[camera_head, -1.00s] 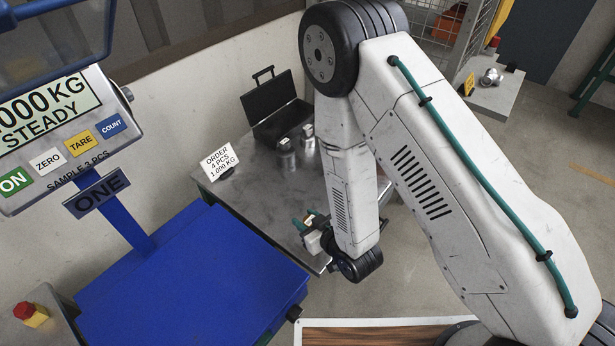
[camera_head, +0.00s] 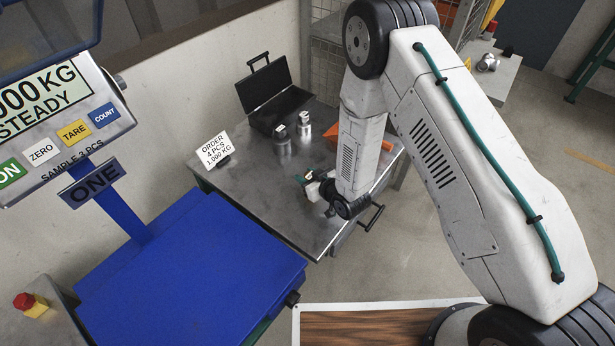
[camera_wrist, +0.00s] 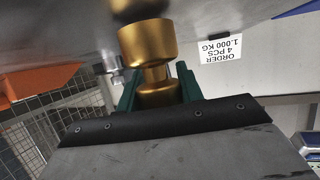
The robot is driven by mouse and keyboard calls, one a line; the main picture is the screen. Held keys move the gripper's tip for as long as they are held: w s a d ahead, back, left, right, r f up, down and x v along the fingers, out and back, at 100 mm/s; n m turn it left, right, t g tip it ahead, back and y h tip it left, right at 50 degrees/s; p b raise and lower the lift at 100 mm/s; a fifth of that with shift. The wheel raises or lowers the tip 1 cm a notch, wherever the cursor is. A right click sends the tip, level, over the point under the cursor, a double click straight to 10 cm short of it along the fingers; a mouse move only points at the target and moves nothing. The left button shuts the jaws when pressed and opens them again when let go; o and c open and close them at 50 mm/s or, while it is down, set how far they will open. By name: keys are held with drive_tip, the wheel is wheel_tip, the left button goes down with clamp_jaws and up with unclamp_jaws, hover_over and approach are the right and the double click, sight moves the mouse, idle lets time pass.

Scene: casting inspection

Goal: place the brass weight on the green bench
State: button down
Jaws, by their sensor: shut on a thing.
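The brass weight (camera_wrist: 148,45) is in the wrist view, a stepped gold cylinder with a narrow neck. My gripper (camera_wrist: 157,84) has its green fingers shut on it. The weight is close to a steel tabletop, where a gold reflection shows; I cannot tell whether it touches. In the head view my gripper (camera_head: 308,182) is low over the steel-topped table (camera_head: 262,190), and the arm mostly hides the weight. A green frame (camera_head: 594,68) is partly visible at the right edge; I cannot tell whether it is the green bench.
An open black case (camera_head: 275,100), steel weights (camera_head: 283,141) and an order card (camera_head: 216,150) are on the table. An orange bin (camera_head: 358,150) is behind my arm. The blue scale platform (camera_head: 190,270) is clear. Open floor lies at the right (camera_head: 480,160).

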drive_tip(key=shift+f, duration=0.2)
drive_tip(key=c, duration=0.9)
unclamp_jaws()
drive_tip(key=shift+f, duration=0.1)
